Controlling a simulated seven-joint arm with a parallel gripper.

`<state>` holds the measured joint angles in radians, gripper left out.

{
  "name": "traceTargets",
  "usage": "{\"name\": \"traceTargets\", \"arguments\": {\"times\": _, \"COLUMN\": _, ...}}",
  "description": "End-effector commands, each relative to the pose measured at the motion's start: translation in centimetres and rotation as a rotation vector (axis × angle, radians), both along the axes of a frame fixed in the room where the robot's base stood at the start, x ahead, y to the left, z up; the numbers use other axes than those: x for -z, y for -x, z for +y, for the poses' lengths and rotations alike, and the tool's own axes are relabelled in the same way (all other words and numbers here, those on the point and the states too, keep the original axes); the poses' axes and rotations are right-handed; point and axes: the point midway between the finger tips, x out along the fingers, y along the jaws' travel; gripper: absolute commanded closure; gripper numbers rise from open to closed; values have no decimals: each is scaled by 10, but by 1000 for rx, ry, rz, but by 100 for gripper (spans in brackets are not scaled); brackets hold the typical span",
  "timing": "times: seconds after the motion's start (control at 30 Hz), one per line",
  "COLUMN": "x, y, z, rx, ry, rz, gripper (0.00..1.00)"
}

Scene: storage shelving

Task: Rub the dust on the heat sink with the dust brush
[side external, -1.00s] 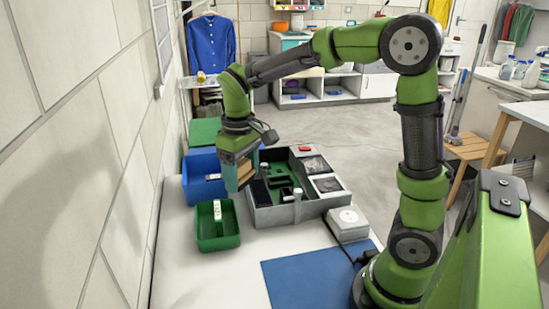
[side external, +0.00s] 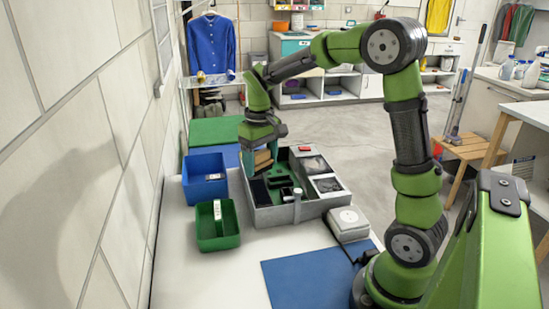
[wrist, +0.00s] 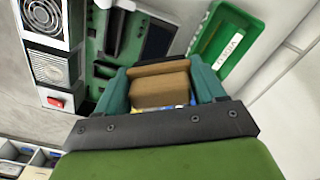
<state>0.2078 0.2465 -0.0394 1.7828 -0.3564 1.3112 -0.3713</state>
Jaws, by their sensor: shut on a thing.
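My gripper (side external: 260,168) is shut on the dust brush, a tan wooden block (wrist: 160,85) between its two teal fingers in the wrist view. It hangs over the left far part of the grey open casing (side external: 300,210). The brush's bristles are hardly visible. The heat sink (side external: 315,165) seems to be the finned square panel on the casing's right side, near the red switch; it shows in the wrist view (wrist: 48,68) too. It looks greyish, but I cannot tell dust clearly. The brush is apart from it, to its left.
A round fan grille (wrist: 42,15) is beside the heat sink, and the red switch (side external: 305,148) on its other side. A blue bin (side external: 205,180) and a green bin (side external: 218,232) stand left of the casing. A white box (side external: 348,223) and blue mat (side external: 315,280) lie nearer.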

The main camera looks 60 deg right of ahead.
Motion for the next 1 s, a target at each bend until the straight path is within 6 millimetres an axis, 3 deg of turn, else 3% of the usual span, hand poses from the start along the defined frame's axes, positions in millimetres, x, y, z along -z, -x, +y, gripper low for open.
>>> {"name": "traceTargets", "arguments": {"times": 0.03, "x": 4, "y": -3, "z": -28, "rx": 68, "ry": 0, "rz": 2, "gripper": 59}}
{"name": "traceTargets", "arguments": {"times": 0.3, "x": 19, "y": 4, "z": -159, "rx": 355, "ry": 0, "rz": 2, "gripper": 59}}
{"name": "traceTargets", "arguments": {"times": 0.5, "x": 25, "y": 21, "z": -234, "rx": 504, "ry": 1, "rz": 0, "gripper": 59}}
{"name": "traceTargets", "arguments": {"times": 0.63, "x": 23, "y": 25, "z": -261, "rx": 547, "ry": 1, "rz": -1, "gripper": 59}}
{"name": "traceTargets", "arguments": {"times": 0.83, "x": 15, "y": 19, "z": -265, "rx": 543, "ry": 0, "rz": 0, "gripper": 59}}
{"name": "traceTargets", "arguments": {"times": 1.0, "x": 23, "y": 19, "z": -264, "rx": 540, "ry": -1, "rz": 2, "gripper": 59}}
